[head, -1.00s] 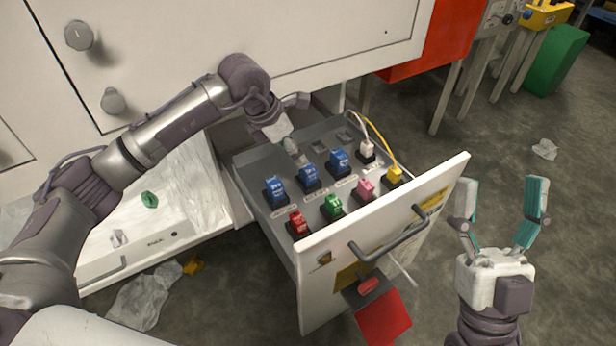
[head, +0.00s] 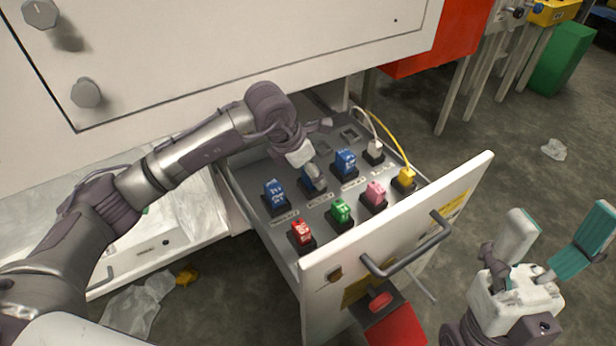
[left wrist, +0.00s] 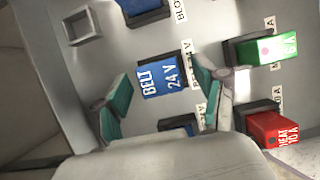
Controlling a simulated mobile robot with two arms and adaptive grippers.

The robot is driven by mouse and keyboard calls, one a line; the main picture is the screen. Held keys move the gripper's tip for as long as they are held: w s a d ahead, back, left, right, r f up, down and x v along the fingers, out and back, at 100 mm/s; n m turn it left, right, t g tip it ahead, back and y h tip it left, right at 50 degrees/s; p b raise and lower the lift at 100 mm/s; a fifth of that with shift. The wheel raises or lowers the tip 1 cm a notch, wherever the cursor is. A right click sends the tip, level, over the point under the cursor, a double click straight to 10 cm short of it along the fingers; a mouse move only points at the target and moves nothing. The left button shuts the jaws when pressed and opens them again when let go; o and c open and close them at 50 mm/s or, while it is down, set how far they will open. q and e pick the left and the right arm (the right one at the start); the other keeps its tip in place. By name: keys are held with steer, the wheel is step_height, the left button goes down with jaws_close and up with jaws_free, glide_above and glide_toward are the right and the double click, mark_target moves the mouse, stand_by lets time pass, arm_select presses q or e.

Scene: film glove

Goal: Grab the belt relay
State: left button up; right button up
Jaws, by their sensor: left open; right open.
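The blue belt relay (left wrist: 164,77), marked "BELT 24 V", sits upright in its black socket in the left wrist view. In the head view it is the middle blue relay (head: 313,184), partly hidden by my left gripper (head: 303,160). In the left wrist view the teal fingers of my left gripper (left wrist: 162,88) are spread, one on each side of the relay, with visible gaps. My right gripper (head: 556,226) is open and empty, to the right of the drawer.
The open drawer (head: 400,235) also holds a left blue relay (head: 275,196), right blue relay (head: 345,161), red relay (head: 300,232), green relay (head: 341,211), pink relay (head: 376,194), and white (head: 374,149) and yellow plugs (head: 404,178) with cables.

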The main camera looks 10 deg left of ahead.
arm_select(q)
steer(key=shift+x, duration=0.85)
steer(key=shift+s+r, duration=0.15)
steer(key=shift+r, duration=0.05)
steer(key=shift+c, duration=0.4)
steer(key=shift+a, duration=0.1)
steer(key=c, duration=1.2)
